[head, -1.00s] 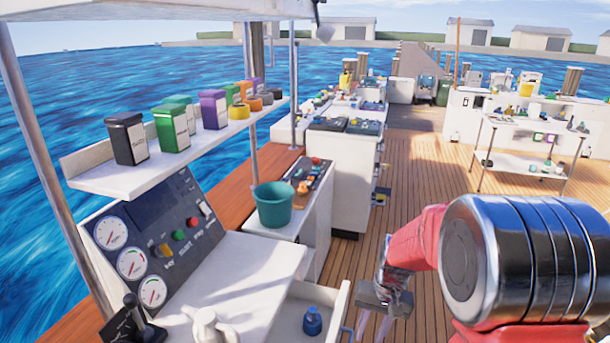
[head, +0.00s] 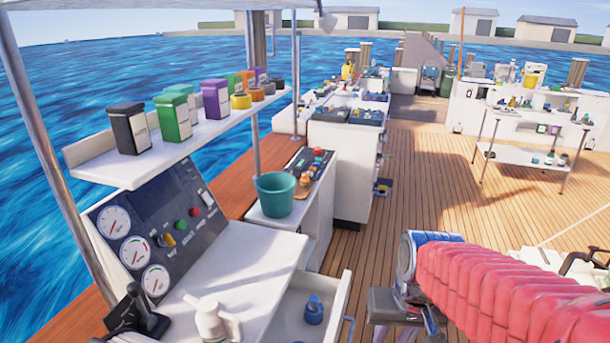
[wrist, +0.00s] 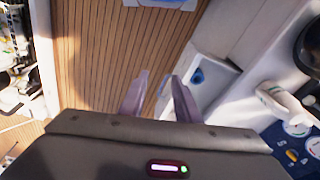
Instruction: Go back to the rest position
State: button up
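My gripper (wrist: 159,76) shows at the lower middle of the wrist view. Its two pale purple fingers stand apart with bare deck between them, and nothing is held. In the head view my red arm reaches in from the lower right. The gripper is over the deck, just right of an open white drawer (head: 338,300). A blue bottle (head: 314,310) stands in the drawer; it also shows in the wrist view (wrist: 197,76).
A console with gauges (head: 134,253), a lever (head: 140,305) and a white valve-like fitting (head: 212,318) is at left. A teal bucket (head: 275,195) stands behind. A shelf (head: 170,160) holds coloured canisters. Deck (head: 420,190) is clear towards a side table (head: 525,158).

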jog(key=s+r+t, duration=0.3)
jog(key=s+r, duration=0.4)
jog(key=r, duration=0.1)
jog(key=shift+a+r+n+t, duration=0.2)
jog(key=shift+a+n+t, duration=0.2)
jog(key=shift+a, duration=0.1)
dwell(0.5)
